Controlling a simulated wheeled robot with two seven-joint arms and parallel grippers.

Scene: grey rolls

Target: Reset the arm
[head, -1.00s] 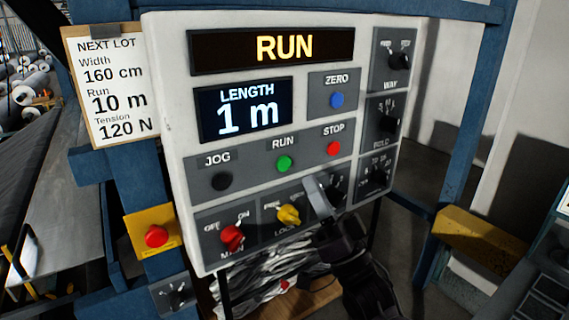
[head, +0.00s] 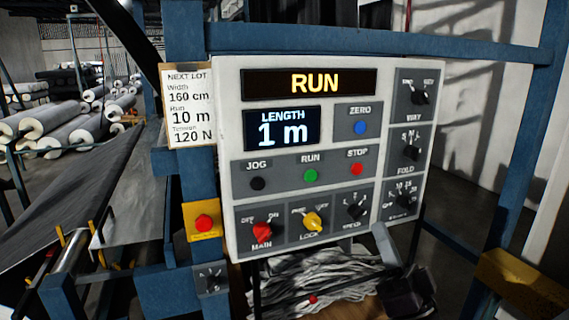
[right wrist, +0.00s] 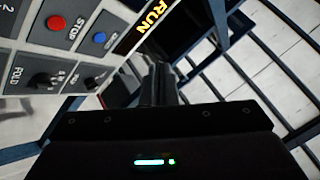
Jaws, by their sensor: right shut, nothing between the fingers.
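My right gripper (head: 382,238) is shut and empty, just below the lower right edge of the control panel (head: 437,110), with its dark body at the bottom of the head view. In the right wrist view its closed fingers (right wrist: 158,75) point away from me beside the panel, and I see no contact with it. The panel's display (head: 315,83) reads RUN and the length display (head: 282,128) reads 1 m. The red MAIN knob (head: 262,232) and yellow LOCK knob (head: 312,221) are in its bottom row. My left gripper is not in view.
Blue frame posts (head: 188,120) surround the panel. A note card (head: 190,110) hangs at its left, above a red button on a yellow box (head: 203,223). Crumpled sheet (head: 320,280) lies under the panel. Grey rolls (head: 60,135) lie at the far left.

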